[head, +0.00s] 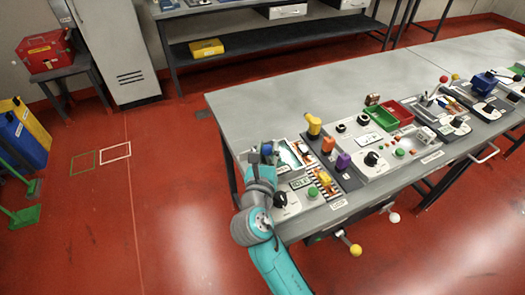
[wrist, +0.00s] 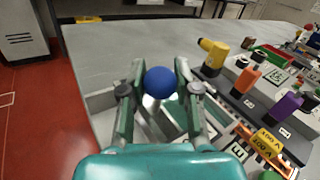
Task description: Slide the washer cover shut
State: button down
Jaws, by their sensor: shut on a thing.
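My gripper (wrist: 159,85) is shut on a round blue knob (wrist: 160,82), one finger on each side of it. The knob sits over a pale shallow box (wrist: 103,101) at the near left corner of the bench. I take the knob to be the washer cover's handle; the cover is mostly hidden by my fingers. In the head view my gripper (head: 266,155) is over the left part of this box, and the knob cannot be made out. The box's right part shows an open green-and-white interior (head: 294,154). Whether washers lie inside is unclear.
Right of the box stand a yellow handle (wrist: 212,52), an orange block (wrist: 245,79) and a purple block (wrist: 281,106) on a dark strip. The grey bench top (head: 255,108) behind is clear.

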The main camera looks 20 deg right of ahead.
jog(key=c, duration=0.8)
grip_release()
jog(key=v, duration=1.2)
